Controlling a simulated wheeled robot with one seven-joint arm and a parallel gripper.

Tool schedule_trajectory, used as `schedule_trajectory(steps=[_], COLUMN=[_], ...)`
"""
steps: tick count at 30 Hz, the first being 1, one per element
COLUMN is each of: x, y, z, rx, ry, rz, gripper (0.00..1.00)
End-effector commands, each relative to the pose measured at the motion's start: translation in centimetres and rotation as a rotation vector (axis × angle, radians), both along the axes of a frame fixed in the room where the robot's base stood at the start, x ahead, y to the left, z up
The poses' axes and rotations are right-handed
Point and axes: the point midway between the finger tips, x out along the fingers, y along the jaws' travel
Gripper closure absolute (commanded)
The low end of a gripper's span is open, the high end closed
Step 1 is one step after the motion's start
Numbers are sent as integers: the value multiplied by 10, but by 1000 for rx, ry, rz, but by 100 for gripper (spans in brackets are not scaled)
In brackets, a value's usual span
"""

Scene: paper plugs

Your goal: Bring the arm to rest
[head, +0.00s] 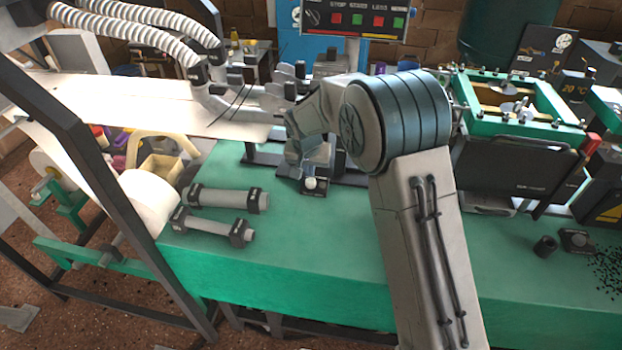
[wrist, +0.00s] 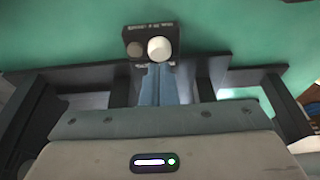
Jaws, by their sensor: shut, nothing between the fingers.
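My gripper (head: 310,160) is at the end of my bent arm, low over the green bench (head: 280,260). In the wrist view my gripper (wrist: 158,70) has its two blue-grey fingers together with nothing between them. Just beyond the fingertips is a small black holder (wrist: 136,33) with a white round piece (wrist: 159,48) and a darker round spot beside it. The holder (head: 316,193) and white piece (head: 311,183) also show in the head view, just below my gripper. I cannot tell whether the fingertips touch the white piece. My arm hides part of the bench.
Two grey rollers with black end collars (head: 226,198) (head: 212,227) lie at the left. A green-framed machine (head: 520,100) stands at the right. A black cylinder (head: 545,246) and black block (head: 577,240) are near the right edge. The bench's front left is clear.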

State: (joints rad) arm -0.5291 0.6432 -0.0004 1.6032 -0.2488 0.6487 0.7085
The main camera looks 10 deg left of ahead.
Motion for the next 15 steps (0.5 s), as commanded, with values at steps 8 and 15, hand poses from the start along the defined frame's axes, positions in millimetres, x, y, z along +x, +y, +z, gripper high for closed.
schedule_trajectory(steps=[8,15], x=[0,0], y=[0,0], z=[13,13], rx=[0,0], ry=[1,1], rz=[-1,-1], gripper=[100,100])
